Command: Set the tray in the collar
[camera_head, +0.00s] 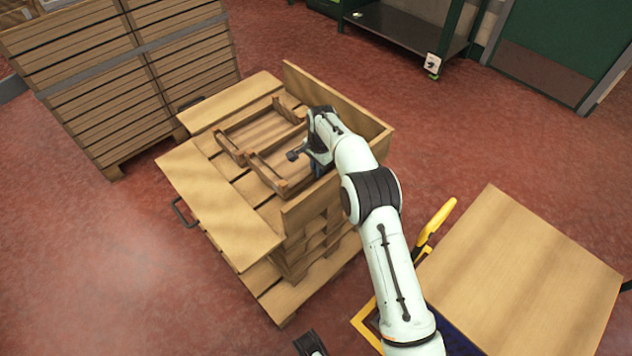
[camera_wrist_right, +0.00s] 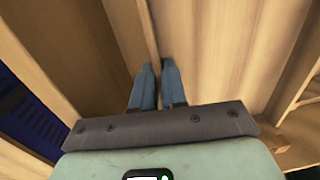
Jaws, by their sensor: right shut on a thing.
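The wooden collar (camera_head: 297,213) sits on a pallet stack left of centre in the head view. Its boards on the right and at the back right stand up; the broad boards on the left side look low and flat. Inside lie slatted wooden trays: one farther back (camera_head: 231,147) and one nearer (camera_head: 265,176), close together. My right gripper (camera_head: 312,150) is at the right edge of the nearer tray, partly hidden by my wrist. In the right wrist view, its fingers (camera_wrist_right: 157,72) are shut on a thin wooden wall (camera_wrist_right: 148,35), apparently the tray's.
A tall stack of wooden crates (camera_head: 120,75) stands behind left. A wooden-topped cart (camera_head: 525,265) with a yellow handle (camera_head: 436,225) is at the right. A dark bench (camera_head: 410,30) stands at the back. Red floor at the front left is clear.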

